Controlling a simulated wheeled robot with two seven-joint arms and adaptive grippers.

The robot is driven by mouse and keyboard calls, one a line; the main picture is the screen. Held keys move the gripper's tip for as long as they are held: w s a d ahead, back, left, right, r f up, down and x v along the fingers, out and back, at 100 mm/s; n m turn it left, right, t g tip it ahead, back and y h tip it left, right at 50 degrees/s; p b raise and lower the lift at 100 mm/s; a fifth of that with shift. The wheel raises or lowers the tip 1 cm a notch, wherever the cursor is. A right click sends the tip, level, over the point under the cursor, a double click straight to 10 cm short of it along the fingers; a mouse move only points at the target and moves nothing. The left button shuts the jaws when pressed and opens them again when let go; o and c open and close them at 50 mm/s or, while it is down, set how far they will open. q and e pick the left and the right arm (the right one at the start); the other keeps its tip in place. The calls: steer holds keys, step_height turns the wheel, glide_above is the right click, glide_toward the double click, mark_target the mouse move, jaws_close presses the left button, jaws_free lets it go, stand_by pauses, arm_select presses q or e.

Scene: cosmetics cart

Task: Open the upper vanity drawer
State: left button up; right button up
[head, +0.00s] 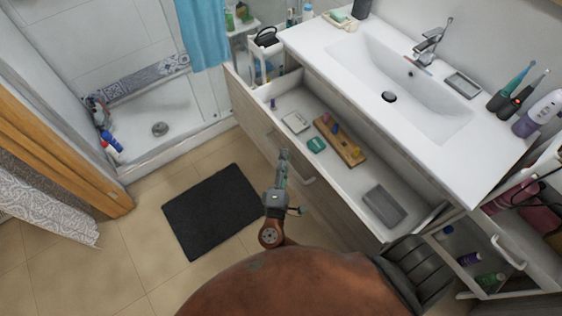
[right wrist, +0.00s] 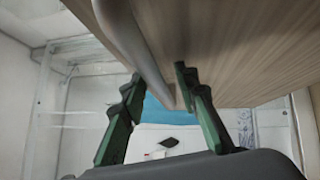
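The upper vanity drawer (head: 345,190) is pulled out from under the white sink top, and its contents show in the head view. Its wood-grain front also shows in the right wrist view (right wrist: 235,45). A pale bar handle (head: 303,173) is on the front, and it runs past the fingers in the right wrist view (right wrist: 140,50). My right gripper (head: 283,157) is at the drawer front beside the handle. In the right wrist view its green fingers (right wrist: 158,110) are spread apart, with the handle's end between or just above them; contact cannot be told. My left gripper is not in view.
The drawer holds a wooden tray (head: 340,140), a grey box (head: 384,205) and small items. A black mat (head: 212,210) lies on the tiled floor. An open side shelf (head: 490,255) with bottles stands at the right. The shower tray (head: 160,125) is at the left.

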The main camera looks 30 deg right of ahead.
steer(key=v, duration=0.8)
stand_by(0.4)
